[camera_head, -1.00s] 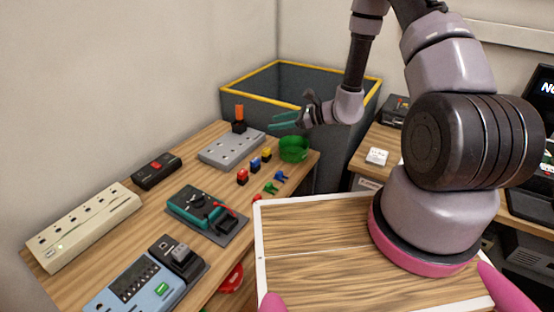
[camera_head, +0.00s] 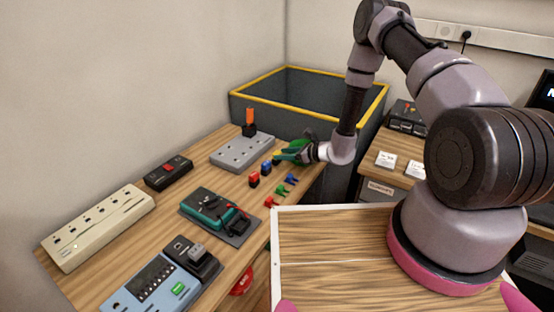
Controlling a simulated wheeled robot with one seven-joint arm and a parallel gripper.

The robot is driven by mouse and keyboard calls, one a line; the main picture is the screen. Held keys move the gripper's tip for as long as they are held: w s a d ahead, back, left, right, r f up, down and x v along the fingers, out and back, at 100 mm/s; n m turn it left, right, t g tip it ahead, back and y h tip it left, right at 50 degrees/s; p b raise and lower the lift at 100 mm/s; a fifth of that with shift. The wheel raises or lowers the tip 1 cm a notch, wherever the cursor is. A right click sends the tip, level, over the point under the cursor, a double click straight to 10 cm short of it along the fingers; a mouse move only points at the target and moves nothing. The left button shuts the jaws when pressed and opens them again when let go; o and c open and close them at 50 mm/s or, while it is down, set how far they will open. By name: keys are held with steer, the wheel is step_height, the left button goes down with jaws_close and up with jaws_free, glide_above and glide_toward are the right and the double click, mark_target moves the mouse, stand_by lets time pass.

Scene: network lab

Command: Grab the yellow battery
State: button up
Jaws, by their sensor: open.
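The yellow battery (camera_head: 277,157) shows as a small yellow patch on the wooden table, at the far end of a short row with a blue battery (camera_head: 266,167) and a red battery (camera_head: 253,179).
A green round container (camera_head: 302,143) is mostly hidden behind my gripper. Small blue and green clips (camera_head: 281,190) lie in front. A grey socket block (camera_head: 242,152) with an orange-topped piece stands behind left. A large grey bin (camera_head: 310,95) with yellow rim is beyond the table.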

steer(key=shift+x, duration=1.45)
jaws_close()
steer(key=shift+r, duration=0.1)
